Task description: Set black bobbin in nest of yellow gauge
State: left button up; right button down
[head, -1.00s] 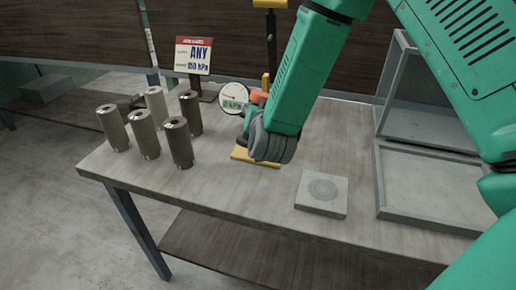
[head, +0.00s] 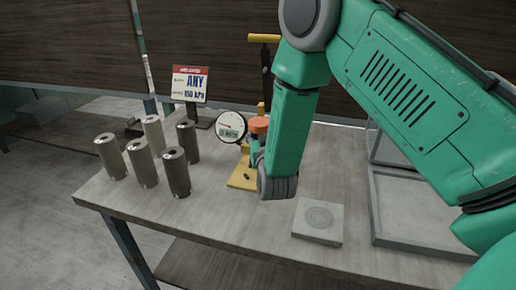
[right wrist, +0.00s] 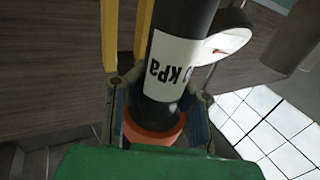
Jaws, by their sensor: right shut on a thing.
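My right gripper (right wrist: 158,118) is shut on the black bobbin (right wrist: 180,50), which has an orange cap (right wrist: 152,128) and a white label ending in "0 kPa". The wrist picture appears upside down. The yellow gauge (head: 240,178) stands behind the gripper, with a round dial (head: 230,125) and a yellow top bar (head: 263,38). Its nest is hidden, so I cannot tell whether the bobbin touches it. My left gripper is out of view.
Several grey and dark metal cylinders (head: 142,163) stand on the left of the table (head: 205,212). A sign (head: 189,84) stands behind them. A square grey block with a circle (head: 318,221) lies right of the gauge, beside a grey tray (head: 420,238).

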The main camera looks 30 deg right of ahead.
jog(key=f, duration=0.1)
jog(key=a+f, duration=0.1)
jog(key=f, duration=0.1)
jog(key=shift+f, duration=0.25)
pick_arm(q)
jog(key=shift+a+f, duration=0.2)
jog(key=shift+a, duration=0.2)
pick_arm(e)
jog(key=shift+d, duration=0.1)
jog(key=c, duration=1.4)
grip_release()
jog(key=shift+d+f, duration=0.2)
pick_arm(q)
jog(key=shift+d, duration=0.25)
pick_arm(e)
jog(key=shift+a, duration=0.1)
jog(key=shift+r, duration=0.25)
pick_arm(q)
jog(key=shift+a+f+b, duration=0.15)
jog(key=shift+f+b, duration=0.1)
jog(key=shift+b, duration=0.15)
pick_arm(e)
jog(key=v, duration=1.2)
jog(key=shift+a, duration=0.1)
